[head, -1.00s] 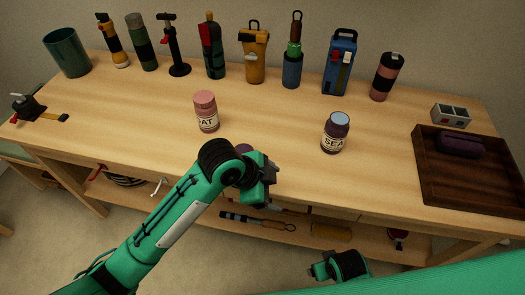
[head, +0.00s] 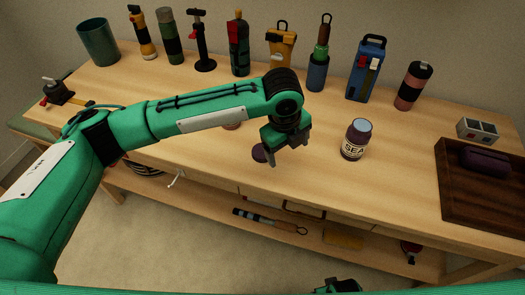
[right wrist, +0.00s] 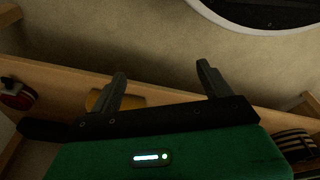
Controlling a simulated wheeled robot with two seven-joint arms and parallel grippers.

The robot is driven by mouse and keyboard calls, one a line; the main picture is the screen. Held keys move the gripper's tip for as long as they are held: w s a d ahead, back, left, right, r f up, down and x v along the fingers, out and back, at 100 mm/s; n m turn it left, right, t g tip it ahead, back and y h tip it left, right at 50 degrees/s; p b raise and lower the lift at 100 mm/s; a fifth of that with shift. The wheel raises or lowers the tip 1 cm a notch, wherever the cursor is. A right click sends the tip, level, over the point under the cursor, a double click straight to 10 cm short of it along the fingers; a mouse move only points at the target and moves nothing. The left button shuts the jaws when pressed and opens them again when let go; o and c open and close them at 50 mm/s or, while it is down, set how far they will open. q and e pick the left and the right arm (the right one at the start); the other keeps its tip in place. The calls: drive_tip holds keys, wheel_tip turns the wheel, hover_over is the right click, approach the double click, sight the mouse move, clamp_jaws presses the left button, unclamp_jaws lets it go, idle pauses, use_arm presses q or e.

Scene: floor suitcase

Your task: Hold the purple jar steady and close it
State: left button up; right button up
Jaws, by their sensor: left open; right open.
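The purple jar (head: 352,144) stands upright on the bench, right of centre in the head view, with a "SEA" label and a pale blue top face. A dark purple disc (head: 259,153), looking like a lid, lies on the bench near the front edge. My left gripper (head: 287,149) is open and empty, just right of the disc and left of the jar; its exact height is unclear. My right gripper (right wrist: 161,80) is open and empty in the right wrist view. In the head view it shows only partly at the bottom edge, below the bench.
A pink jar (head: 232,126) is mostly hidden behind my left arm. Bottles and tools line the back, including a blue case (head: 366,72). A dark tray (head: 455,205) holding a purple case (head: 486,161) sits at right. Bare bench surrounds the purple jar.

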use_arm(q)
drive_tip(key=w+a+r+m+y, duration=0.1)
drive_tip(key=w+a+r+y, duration=0.1)
drive_tip(key=w+a+r, duration=0.2)
drive_tip(key=shift+w+a+r+t, duration=0.3)
drive_tip(key=shift+w+a+r, duration=0.15)
drive_tip(key=shift+w, duration=0.65)
use_arm(e)
drive_tip(key=f, duration=0.1)
drive_tip(key=s+f, duration=0.1)
drive_tip(key=f, duration=0.1)
drive_tip(key=s+f, duration=0.1)
drive_tip(key=shift+f, duration=0.25)
use_arm(q)
hover_over(262, 151)
drive_tip(key=f, duration=0.5)
drive_tip(key=d+f, duration=0.1)
drive_tip(key=f, duration=0.2)
drive_tip(key=shift+f, duration=0.3)
use_arm(e)
drive_tip(key=shift+r, duration=0.1)
use_arm(q)
drive_tip(key=shift+a+f, duration=0.1)
drive_tip(key=shift+f, duration=0.05)
drive_tip(key=f, duration=0.5)
drive_tip(key=shift+a, duration=0.3)
use_arm(e)
drive_tip(key=shift+s+d+f, duration=0.2)
drive_tip(key=shift+s+f, duration=0.25)
drive_tip(key=shift+f, duration=0.05)
